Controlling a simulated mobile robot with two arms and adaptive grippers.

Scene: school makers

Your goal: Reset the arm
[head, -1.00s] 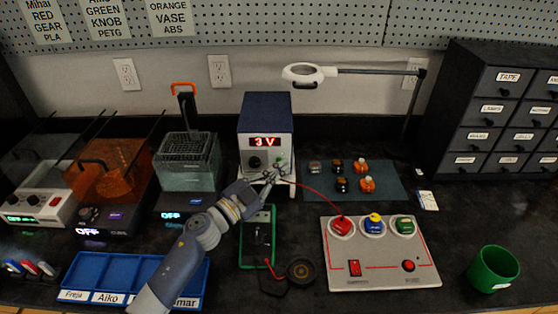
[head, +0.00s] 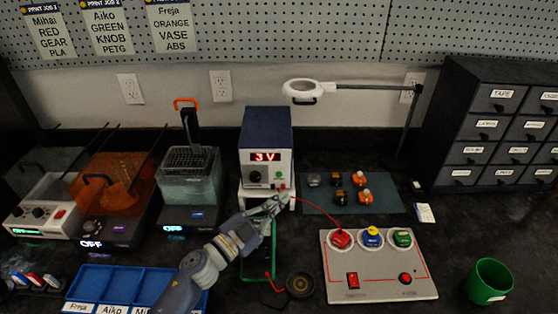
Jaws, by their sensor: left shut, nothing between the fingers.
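My left gripper (head: 272,205) is shut and empty. It sits just below the front of the blue and white power supply (head: 266,137), whose red display reads 3 V. My left arm comes in from the bottom left, over the right part of the blue tray. A red lead (head: 318,217) runs from near the supply's front to the red knob (head: 340,238) on the grey control panel (head: 380,291). I cannot tell whether the gripper touches the supply or the lead. My right gripper is not in view.
A green-framed device (head: 258,263) lies partly under my arm, with a round black part (head: 300,279) beside it. A blue mat (head: 390,201) holds small orange and dark parts. A green cup (head: 489,281) stands at the right. A magnifier lamp (head: 303,90) reaches over the back.

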